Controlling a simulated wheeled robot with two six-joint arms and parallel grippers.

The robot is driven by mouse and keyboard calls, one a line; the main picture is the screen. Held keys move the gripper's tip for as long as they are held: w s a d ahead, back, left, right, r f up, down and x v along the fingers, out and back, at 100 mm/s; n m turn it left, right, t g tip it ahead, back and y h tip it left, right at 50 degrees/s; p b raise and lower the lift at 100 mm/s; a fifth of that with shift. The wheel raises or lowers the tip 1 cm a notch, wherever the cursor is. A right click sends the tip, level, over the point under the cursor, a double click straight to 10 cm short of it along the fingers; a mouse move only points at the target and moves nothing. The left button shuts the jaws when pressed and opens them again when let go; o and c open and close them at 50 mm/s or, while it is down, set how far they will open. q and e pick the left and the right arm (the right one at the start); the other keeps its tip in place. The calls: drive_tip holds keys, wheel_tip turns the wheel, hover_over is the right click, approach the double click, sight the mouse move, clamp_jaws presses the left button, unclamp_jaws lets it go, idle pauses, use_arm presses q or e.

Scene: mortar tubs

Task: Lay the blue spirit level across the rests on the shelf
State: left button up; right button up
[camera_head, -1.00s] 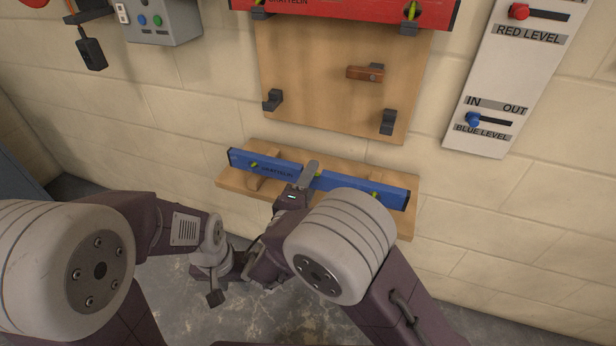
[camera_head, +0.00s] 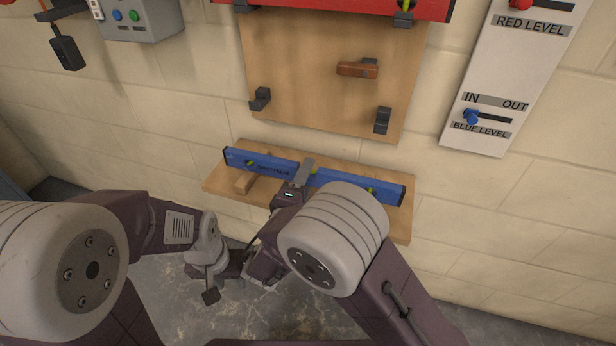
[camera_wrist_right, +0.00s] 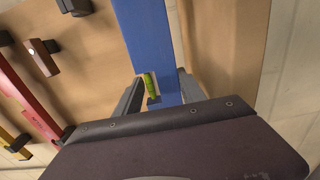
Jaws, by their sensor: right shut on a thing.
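The blue spirit level (camera_head: 340,181) is long, with yellow-green vials, and lies over the wooden shelf (camera_head: 218,183). My right gripper (camera_head: 303,172) is shut on it near its middle. In the right wrist view the blue level (camera_wrist_right: 147,38) runs between the two fingers (camera_wrist_right: 158,92). A wooden rest (camera_head: 243,184) shows under the left part of the level; the right rest is hidden by my arm and the level. I cannot tell whether the level touches the rests. My left gripper (camera_head: 211,290) hangs low at left, away from the shelf; its jaw state is unclear.
A wooden board (camera_head: 310,80) above the shelf carries dark hooks and a brown turn-piece (camera_head: 357,69). A red level (camera_head: 350,8) hangs at its top. A white panel (camera_head: 490,70) with red and blue sliders is at right. A grey control box (camera_head: 140,20) is at upper left.

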drive_tip(key=shift+r, duration=0.1)
drive_tip(key=o, duration=1.6)
drive_tip(key=shift+c, duration=0.2)
drive_tip(key=shift+s, duration=0.15)
drive_tip(key=shift+s+a, duration=0.2)
drive_tip(key=shift+s, duration=0.1)
drive_tip(key=b+v, duration=0.1)
drive_tip(key=v, duration=0.7)
drive_tip(key=shift+s, duration=0.1)
